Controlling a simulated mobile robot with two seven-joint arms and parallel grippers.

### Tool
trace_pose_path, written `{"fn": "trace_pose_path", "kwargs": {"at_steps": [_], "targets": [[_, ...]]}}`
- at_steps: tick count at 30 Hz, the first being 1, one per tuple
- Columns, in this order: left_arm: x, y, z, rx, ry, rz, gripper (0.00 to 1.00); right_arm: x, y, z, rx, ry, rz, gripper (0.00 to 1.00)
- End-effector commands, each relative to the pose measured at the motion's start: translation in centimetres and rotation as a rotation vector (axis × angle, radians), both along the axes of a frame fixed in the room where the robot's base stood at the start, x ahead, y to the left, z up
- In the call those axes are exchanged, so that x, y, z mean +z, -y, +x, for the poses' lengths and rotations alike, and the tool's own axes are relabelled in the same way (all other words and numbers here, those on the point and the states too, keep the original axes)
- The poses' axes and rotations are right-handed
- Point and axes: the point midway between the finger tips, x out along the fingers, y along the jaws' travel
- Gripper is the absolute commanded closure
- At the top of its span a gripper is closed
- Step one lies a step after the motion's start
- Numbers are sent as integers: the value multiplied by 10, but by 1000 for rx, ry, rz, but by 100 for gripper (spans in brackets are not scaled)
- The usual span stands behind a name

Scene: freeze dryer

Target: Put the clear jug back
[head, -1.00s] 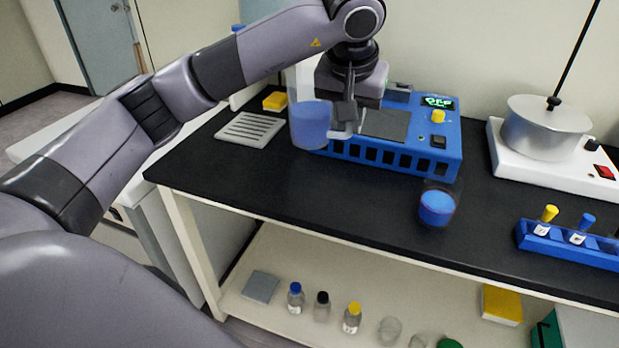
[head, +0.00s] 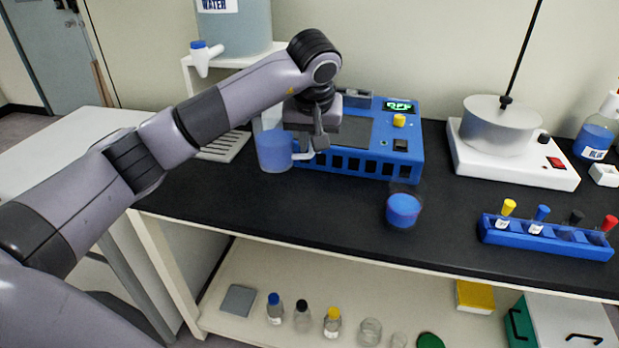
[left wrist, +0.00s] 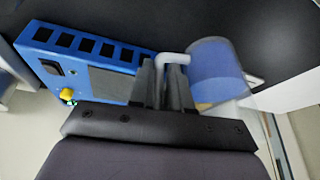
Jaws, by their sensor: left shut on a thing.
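The clear jug (head: 273,150) holds blue liquid and hangs from my left gripper (head: 312,150), which is shut on its handle. The jug is upright, in front of the slatted white drip tray and left of the blue device. In the left wrist view the jug (left wrist: 214,75) is right of the fingertips (left wrist: 163,68), with the handle between them. Whether the jug touches the bench is hard to tell. My right gripper does not show.
A blue device (head: 398,166) stands behind my gripper. A white slatted tray (head: 222,147) lies under a water tank (head: 236,30) with a tap (head: 203,55). A clear beaker of blue liquid (head: 403,209) and a blue vial rack (head: 545,240) stand on the black bench (head: 330,205). A white hotplate (head: 515,165) carries a metal pot.

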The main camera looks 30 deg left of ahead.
Motion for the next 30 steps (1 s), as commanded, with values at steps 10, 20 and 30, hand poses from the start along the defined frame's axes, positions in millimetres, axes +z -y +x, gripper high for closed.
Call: {"fn": "trace_pose_path", "kwargs": {"at_steps": [10,20,30], "targets": [[-45,0,0,0,2,0,100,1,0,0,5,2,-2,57],[-85,0,0,-1,1,0,100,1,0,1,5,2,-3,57],[-88,0,0,0,3,1,100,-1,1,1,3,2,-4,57]]}}
